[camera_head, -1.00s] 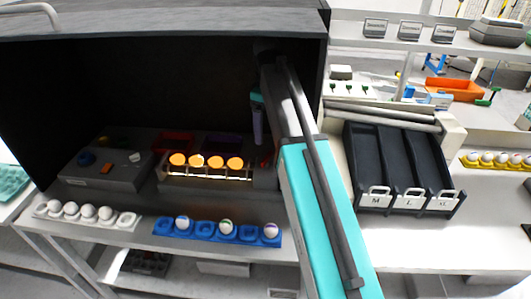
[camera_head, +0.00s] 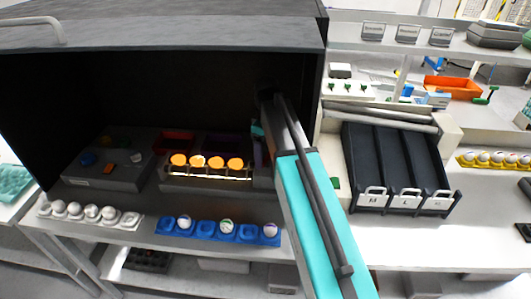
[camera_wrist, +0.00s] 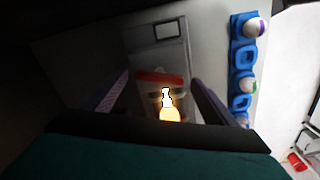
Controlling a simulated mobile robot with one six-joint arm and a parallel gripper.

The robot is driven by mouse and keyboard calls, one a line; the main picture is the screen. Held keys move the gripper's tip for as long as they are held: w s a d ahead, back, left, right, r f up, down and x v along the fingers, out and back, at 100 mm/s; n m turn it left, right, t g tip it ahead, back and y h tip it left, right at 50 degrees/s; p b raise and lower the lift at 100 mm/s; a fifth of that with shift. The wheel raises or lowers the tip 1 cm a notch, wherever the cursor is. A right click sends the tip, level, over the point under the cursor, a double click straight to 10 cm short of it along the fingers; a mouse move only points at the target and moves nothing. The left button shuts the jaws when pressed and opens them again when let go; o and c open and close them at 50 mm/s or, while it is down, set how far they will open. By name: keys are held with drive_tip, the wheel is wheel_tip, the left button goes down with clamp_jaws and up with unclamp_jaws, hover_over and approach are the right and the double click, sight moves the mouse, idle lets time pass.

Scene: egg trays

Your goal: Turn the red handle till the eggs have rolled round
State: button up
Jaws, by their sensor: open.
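The red handle (camera_wrist: 158,77) lies crosswise in the wrist view, between the two fingers of my gripper (camera_wrist: 161,80). The fingers are open, with a gap visible on each side of the handle. The eggs (camera_head: 207,162) glow orange in a row on the lit candling unit (camera_head: 205,183) inside the dark box. One bright glow (camera_wrist: 168,110) shows just below the handle in the wrist view. In the head view my arm hides the handle and most of the gripper.
The dark box (camera_head: 165,36) encloses the unit from above and the sides. A grey control box (camera_head: 120,178) stands left of it. A blue tray (camera_head: 205,229) and a white tray (camera_head: 128,219) with eggs lie in front. Black lanes (camera_head: 395,165) stand at right.

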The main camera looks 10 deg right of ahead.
drive_tip(key=shift+f, duration=0.55)
drive_tip(key=c, duration=1.1)
drive_tip(key=shift+o, duration=0.2)
